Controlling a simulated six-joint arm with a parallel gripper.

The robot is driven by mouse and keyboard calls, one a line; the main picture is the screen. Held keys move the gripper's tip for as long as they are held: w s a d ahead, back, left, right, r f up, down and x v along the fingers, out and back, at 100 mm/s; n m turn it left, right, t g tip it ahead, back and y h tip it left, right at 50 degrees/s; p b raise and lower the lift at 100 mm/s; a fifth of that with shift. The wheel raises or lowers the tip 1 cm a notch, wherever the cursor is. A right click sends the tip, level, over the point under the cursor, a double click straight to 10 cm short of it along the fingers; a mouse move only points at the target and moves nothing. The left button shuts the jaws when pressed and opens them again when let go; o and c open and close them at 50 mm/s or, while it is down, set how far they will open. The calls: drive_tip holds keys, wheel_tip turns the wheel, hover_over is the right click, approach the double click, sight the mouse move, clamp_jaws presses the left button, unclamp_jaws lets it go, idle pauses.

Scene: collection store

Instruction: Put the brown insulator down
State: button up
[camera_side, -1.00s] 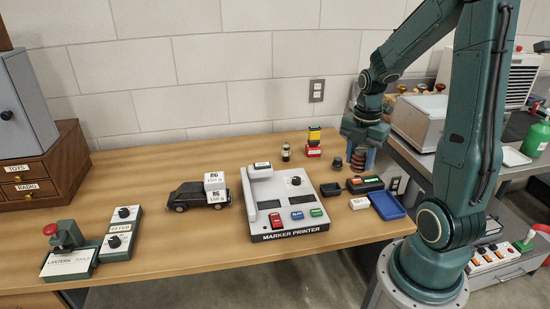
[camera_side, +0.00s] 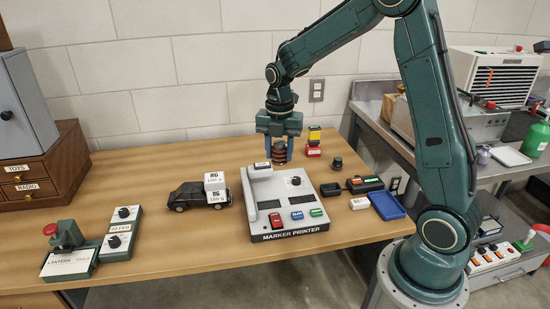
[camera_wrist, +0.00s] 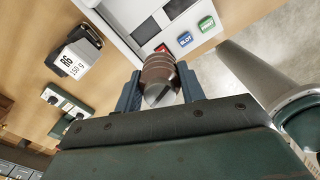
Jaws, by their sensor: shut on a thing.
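The brown insulator (camera_side: 279,152) is a ribbed, reddish-brown cylinder. My gripper (camera_side: 279,148) is shut on it, with one blue finger on each side. In the side view it hangs upright below my gripper, at the back edge of the marker printer. Its lower end seems to be near the table height, but I cannot tell whether it touches anything. In the wrist view the insulator (camera_wrist: 159,77) sits between the two fingers of my gripper (camera_wrist: 161,85), with its grey end towards the camera.
The marker printer (camera_side: 285,222) stands just in front of the insulator. A blue tray (camera_side: 386,205) lies near the right edge.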

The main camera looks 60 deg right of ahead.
drive_tip(key=w+a+n, duration=0.2)
drive_tip(key=w+a, duration=0.3)
drive_tip(key=a, duration=0.4)
drive_tip(key=w+a+n, duration=0.3)
drive_tip(key=w+a, duration=0.2)
drive_tip(key=a, duration=0.5)
drive_tip(key=f, duration=1.6)
drive_tip(key=shift+s+d+f, duration=0.15)
drive_tip(key=shift+s+d, duration=0.05)
drive_tip(key=shift+f, duration=2.15)
drive_tip(key=shift+f, duration=0.15)
drive_tip(key=o, duration=1)
drive_tip(key=shift+o, duration=0.2)
